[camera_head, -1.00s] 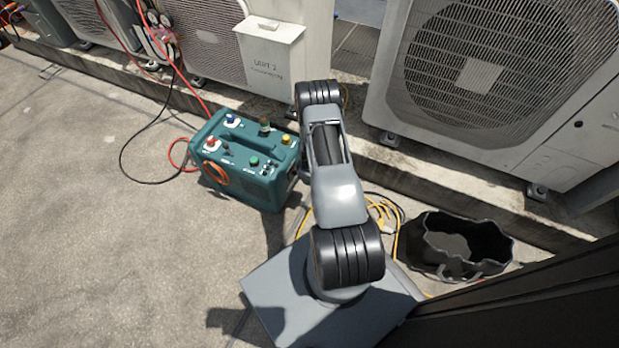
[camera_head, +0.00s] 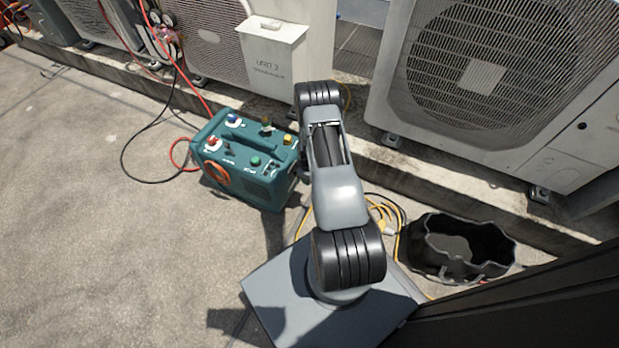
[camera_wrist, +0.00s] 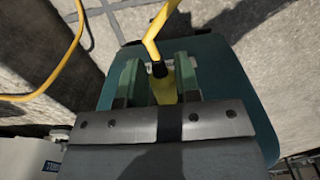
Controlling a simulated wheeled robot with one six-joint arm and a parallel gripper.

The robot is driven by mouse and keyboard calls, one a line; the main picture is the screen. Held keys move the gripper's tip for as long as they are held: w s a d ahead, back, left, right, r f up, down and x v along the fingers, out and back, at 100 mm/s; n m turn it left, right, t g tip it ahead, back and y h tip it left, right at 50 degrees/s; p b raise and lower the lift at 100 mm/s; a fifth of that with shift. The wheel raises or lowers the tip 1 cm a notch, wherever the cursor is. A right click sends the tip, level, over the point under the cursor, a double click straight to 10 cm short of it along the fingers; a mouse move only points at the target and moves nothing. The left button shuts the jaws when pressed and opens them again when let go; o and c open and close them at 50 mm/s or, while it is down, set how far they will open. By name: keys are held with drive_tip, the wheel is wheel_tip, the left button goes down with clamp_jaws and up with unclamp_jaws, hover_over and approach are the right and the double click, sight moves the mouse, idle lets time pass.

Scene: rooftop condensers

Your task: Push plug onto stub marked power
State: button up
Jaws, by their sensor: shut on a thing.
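A yellow plug (camera_wrist: 163,92) with a black collar is held between the two greenish fingers of my gripper (camera_wrist: 159,78) in the wrist view. Its yellow cord (camera_wrist: 156,45) runs up from it. My gripper is shut on the plug, over the end of the teal machine (camera_wrist: 215,60). A pale patch on that end shows just behind the plug. The teal machine (camera_head: 240,180) also shows in the head view, left of my arm. I cannot make out the stub marked power, or whether the plug touches it. My gripper is hidden behind my arm in the head view.
Condenser units stand along a concrete kerb at the back, one at the right (camera_head: 400,95). A black open bucket (camera_head: 425,265) stands at the right beside coiled yellow cable (camera_head: 385,210). Red and black hoses lie left of the machine. Open paving (camera_head: 80,220) is at the left.

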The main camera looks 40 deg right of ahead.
drive_tip(key=o, duration=1.1)
drive_tip(key=shift+s+d+p, duration=0.25)
drive_tip(key=shift+s+d, duration=0.35)
drive_tip(key=shift+s, duration=0.5)
drive_tip(key=shift+s+d+p, duration=0.2)
drive_tip(key=shift+s+d, duration=0.35)
drive_tip(key=shift+s, duration=0.55)
drive_tip(key=shift+s+d+p, duration=0.25)
drive_tip(key=shift+s+d, duration=0.35)
drive_tip(key=shift+s, duration=0.5)
